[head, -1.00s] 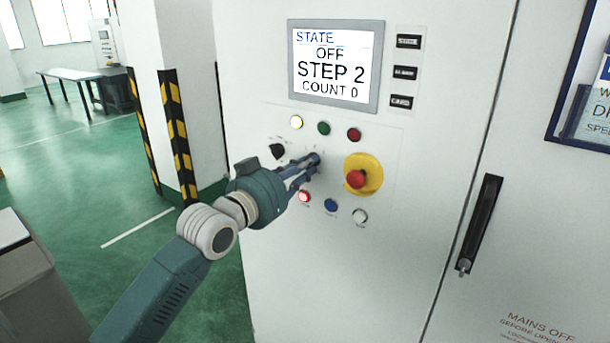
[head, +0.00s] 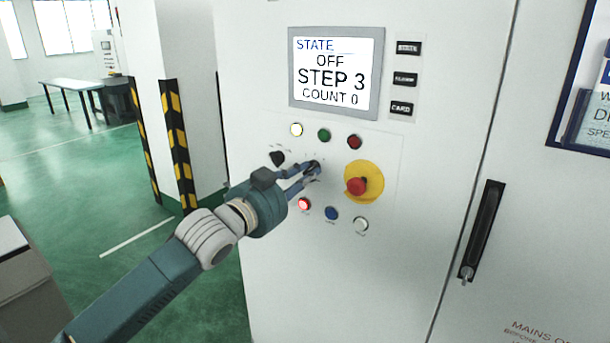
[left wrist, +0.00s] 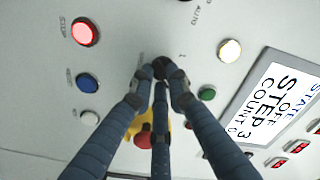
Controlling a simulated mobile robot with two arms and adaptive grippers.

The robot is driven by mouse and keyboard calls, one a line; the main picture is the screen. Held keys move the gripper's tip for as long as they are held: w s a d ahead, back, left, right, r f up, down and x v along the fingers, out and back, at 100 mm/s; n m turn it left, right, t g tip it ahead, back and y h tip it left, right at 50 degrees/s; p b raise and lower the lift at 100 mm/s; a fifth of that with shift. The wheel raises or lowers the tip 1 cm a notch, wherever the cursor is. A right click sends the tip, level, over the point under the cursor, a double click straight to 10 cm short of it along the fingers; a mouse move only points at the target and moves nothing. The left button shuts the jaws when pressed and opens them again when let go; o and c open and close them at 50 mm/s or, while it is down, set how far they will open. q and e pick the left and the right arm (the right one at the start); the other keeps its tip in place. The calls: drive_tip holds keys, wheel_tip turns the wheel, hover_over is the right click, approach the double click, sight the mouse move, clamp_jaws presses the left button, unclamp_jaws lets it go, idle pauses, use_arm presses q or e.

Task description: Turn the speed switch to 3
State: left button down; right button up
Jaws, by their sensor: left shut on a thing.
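My left gripper (head: 310,171) is at the control panel, shut on the speed switch, a small dark knob (head: 314,166) between the black selector and the yellow-backed red button. In the left wrist view my fingers (left wrist: 160,80) close around the dark knob (left wrist: 161,65), and they hide much of it and its scale. The display (head: 333,74) reads STATE OFF, STEP 3, COUNT 0; it also shows in the left wrist view (left wrist: 278,104). My right gripper is in neither view.
Close around the switch are a red mushroom button on a yellow plate (head: 373,181), a black selector (head: 277,158), a lit red button (head: 304,204), a blue button (head: 331,213) and a white one (head: 361,224). A door handle (head: 482,230) is at right.

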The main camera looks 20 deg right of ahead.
use_arm(q)
drive_tip(key=shift+f, duration=0.1)
idle(0.3)
drive_tip(key=c, duration=1.7)
unclamp_jaws()
drive_tip(key=v, duration=1.2)
